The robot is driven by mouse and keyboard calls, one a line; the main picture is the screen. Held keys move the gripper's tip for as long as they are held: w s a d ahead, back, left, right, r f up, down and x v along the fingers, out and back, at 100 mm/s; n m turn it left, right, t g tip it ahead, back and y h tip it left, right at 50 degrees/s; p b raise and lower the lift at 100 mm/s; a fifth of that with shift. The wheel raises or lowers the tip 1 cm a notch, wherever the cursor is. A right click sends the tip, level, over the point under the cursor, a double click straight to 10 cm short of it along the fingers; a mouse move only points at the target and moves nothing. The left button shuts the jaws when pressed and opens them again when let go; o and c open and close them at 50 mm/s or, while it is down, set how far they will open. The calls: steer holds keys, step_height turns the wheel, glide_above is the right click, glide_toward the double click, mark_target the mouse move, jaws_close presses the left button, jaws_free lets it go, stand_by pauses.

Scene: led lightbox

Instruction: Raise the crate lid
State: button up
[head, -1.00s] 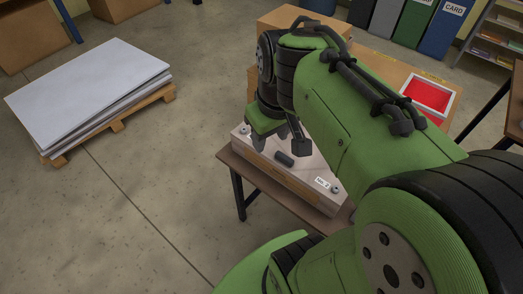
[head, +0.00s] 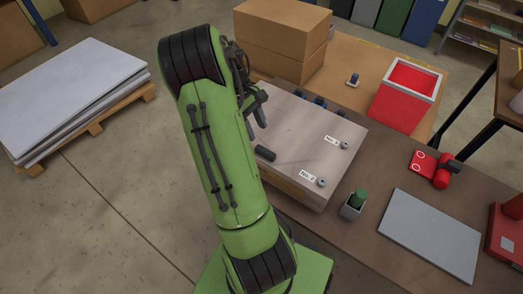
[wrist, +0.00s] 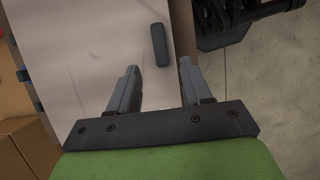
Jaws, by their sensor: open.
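The crate lid (head: 302,135) is a pale, greyish panel lying flat and closed on the wooden crate (head: 300,189). A dark bar handle (head: 265,153) sits near its front edge; it also shows in the wrist view (wrist: 160,45). My gripper (head: 258,108) is above the left part of the lid, partly hidden by my arm. In the wrist view my gripper (wrist: 159,66) is open and empty. Its fingers point toward the handle, which lies between their lines, just past the fingertips. I cannot tell the height between fingers and lid.
Cardboard boxes (head: 283,42) stand behind the crate. On the table to the right are a grey cup with a green top (head: 355,204), a grey panel (head: 432,234) and a red device (head: 435,168). A red bin (head: 405,95) stands behind. Open floor lies left.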

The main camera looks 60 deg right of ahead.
mark_target(265, 150)
steer(key=b+x, duration=0.2)
steer(key=x, duration=0.6)
steer(key=shift+s+f, duration=0.1)
steer(key=shift+f, duration=0.25)
jaws_close()
